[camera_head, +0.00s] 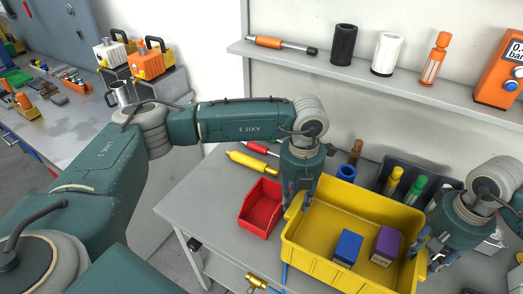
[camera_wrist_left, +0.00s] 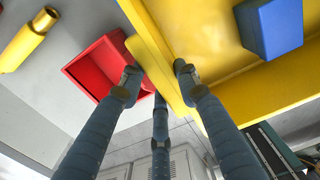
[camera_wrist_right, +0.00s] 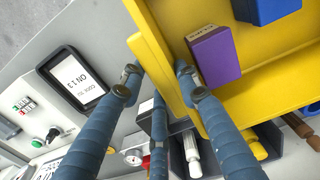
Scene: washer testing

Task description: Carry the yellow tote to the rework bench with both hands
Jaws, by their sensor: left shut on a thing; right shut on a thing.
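The yellow tote (camera_head: 318,262) is at the lower right of the head view, over the front part of a grey bench. A blue block (camera_head: 347,248) and a purple block (camera_head: 386,245) lie inside it. My left gripper (camera_head: 298,200) is shut on the tote's left rim; in the left wrist view its fingers (camera_wrist_left: 156,76) straddle the yellow rim. My right gripper (camera_head: 428,248) is shut on the opposite rim, and its fingers (camera_wrist_right: 158,74) straddle it in the right wrist view. I cannot tell whether the tote's bottom touches the bench.
A red bin (camera_head: 261,208) stands close to the tote's left side. A yellow tool (camera_head: 248,161) and a blue ring (camera_head: 346,172) lie behind. A dark rack with several coloured pieces (camera_head: 408,172) stands behind the tote. A wall shelf (camera_head: 380,81) runs above. The bench's left front (camera_head: 198,200) is clear.

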